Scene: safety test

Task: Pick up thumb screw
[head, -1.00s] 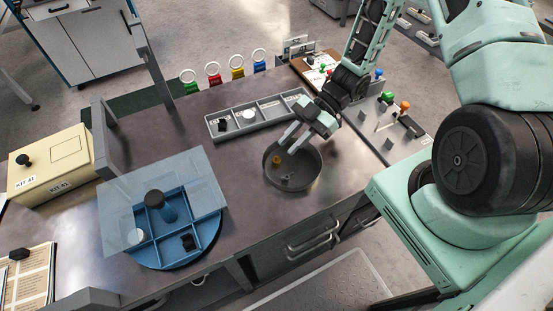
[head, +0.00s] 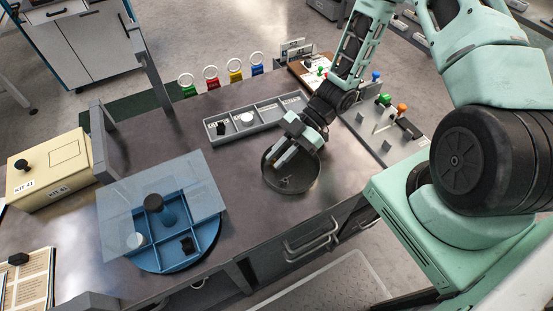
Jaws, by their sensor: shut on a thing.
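My gripper (head: 281,160) reaches down into a round grey dish (head: 311,187) on the metal bench, its fingers over the dish's left-back part. It is shut on the thumb screw, a small brass-coloured piece that the fingers now hide. A small dark grey item (head: 285,181) lies on the dish floor just in front of the fingers; it is too small to make out.
A grey divided tray (head: 262,125) stands behind the dish. A blue round organiser (head: 176,262) under a clear sheet is at left, with a cream KIT 41 box (head: 50,170) beyond. A control panel (head: 372,143) with coloured knobs stands right of the dish.

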